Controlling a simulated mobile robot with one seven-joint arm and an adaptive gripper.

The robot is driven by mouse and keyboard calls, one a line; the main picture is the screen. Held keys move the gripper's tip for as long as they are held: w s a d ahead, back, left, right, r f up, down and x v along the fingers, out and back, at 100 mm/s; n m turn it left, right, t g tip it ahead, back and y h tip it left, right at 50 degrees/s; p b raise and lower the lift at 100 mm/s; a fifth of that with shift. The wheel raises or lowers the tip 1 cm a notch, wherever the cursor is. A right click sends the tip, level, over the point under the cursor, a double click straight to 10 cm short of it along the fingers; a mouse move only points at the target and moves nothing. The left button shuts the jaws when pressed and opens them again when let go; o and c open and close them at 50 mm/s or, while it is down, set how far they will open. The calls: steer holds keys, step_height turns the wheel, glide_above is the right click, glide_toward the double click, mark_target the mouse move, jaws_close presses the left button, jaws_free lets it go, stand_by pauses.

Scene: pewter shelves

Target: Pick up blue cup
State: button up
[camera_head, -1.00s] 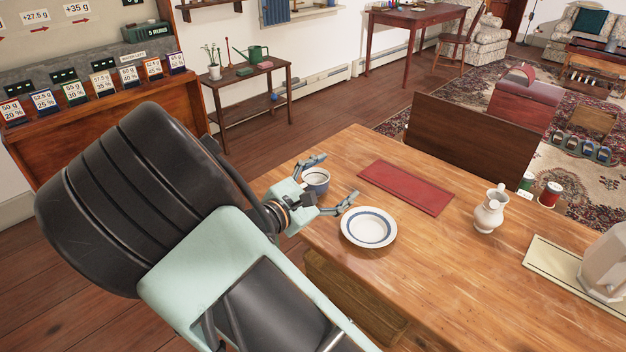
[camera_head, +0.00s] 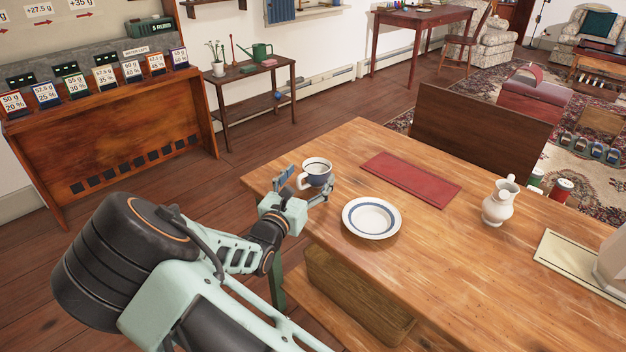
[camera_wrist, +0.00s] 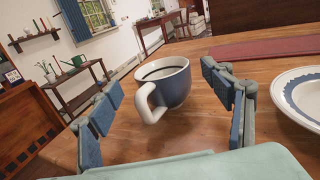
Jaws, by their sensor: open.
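The blue cup (camera_head: 316,172) has a white rim and handle and stands upright near the left end of the wooden table (camera_head: 430,240). In the wrist view the cup (camera_wrist: 174,84) sits between and beyond my finger pads, with its handle turned toward me and a little left. My gripper (camera_head: 305,184) is open at table height, just in front of the cup. In the wrist view its fingers (camera_wrist: 165,105) are spread to either side, with a gap showing beside the cup. The cup's base is seen on the table.
A white plate with a blue ring (camera_head: 371,218) lies close to the right of my gripper. A red mat (camera_head: 410,180) lies behind it. A white pitcher (camera_head: 499,205) stands farther right. A dark wooden bench back (camera_head: 480,125) is beyond the table.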

mark_target(312, 174)
steer(key=b+x, duration=0.1)
steer(key=x, duration=0.3)
steer(key=shift+f, duration=0.15)
steer(key=c, duration=1.4)
steer(key=shift+o, duration=0.2)
steer(key=shift+r, duration=0.2)
